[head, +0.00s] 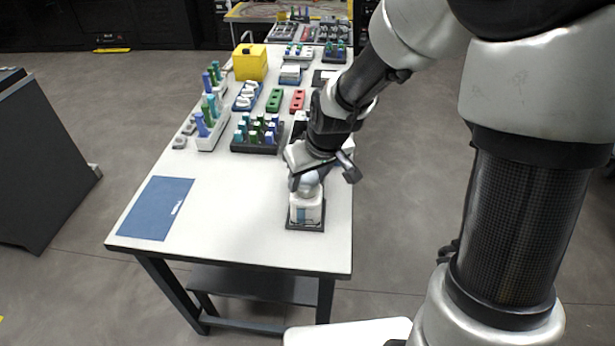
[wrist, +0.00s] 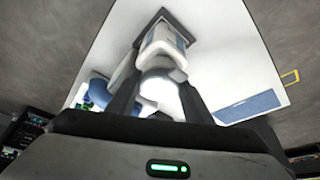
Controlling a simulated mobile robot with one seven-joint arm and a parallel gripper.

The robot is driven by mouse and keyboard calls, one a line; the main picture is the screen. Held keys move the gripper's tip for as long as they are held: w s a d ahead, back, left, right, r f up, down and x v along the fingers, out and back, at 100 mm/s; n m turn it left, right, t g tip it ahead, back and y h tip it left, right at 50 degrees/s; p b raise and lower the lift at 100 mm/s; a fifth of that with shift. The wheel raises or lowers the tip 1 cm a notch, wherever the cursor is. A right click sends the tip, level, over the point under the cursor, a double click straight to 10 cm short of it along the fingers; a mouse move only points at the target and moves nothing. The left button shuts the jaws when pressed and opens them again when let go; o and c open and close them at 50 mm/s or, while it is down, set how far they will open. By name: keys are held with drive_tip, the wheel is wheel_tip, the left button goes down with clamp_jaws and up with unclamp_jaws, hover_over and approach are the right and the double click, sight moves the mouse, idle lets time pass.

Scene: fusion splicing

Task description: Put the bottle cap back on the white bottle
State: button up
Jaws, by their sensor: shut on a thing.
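The white bottle (head: 306,208) stands upright on a small dark square base (head: 304,227) near the front right of the table. It has a blue patch on its side. My gripper (head: 307,184) is right above the bottle, its fingers shut on a rounded pale cap (head: 308,180). In the wrist view the cap (wrist: 158,82) sits between my two fingers, in line with the bottle (wrist: 163,45). The cap appears at the bottle's top; whether it touches the neck or is seated I cannot tell.
A blue mat (head: 155,208) lies at the table's front left. Dark and white racks with coloured bottles (head: 257,133) stand farther back, with a yellow box (head: 250,63) behind them. The white table top (head: 235,205) between mat and bottle is clear.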

drive_tip(key=shift+f+b, duration=0.3)
drive_tip(key=shift+f, duration=0.1)
idle(0.4)
drive_tip(key=o, duration=1.1)
drive_tip(key=shift+r, duration=0.15)
drive_tip(key=shift+r+p, duration=2.45)
drive_tip(key=shift+r, duration=0.5)
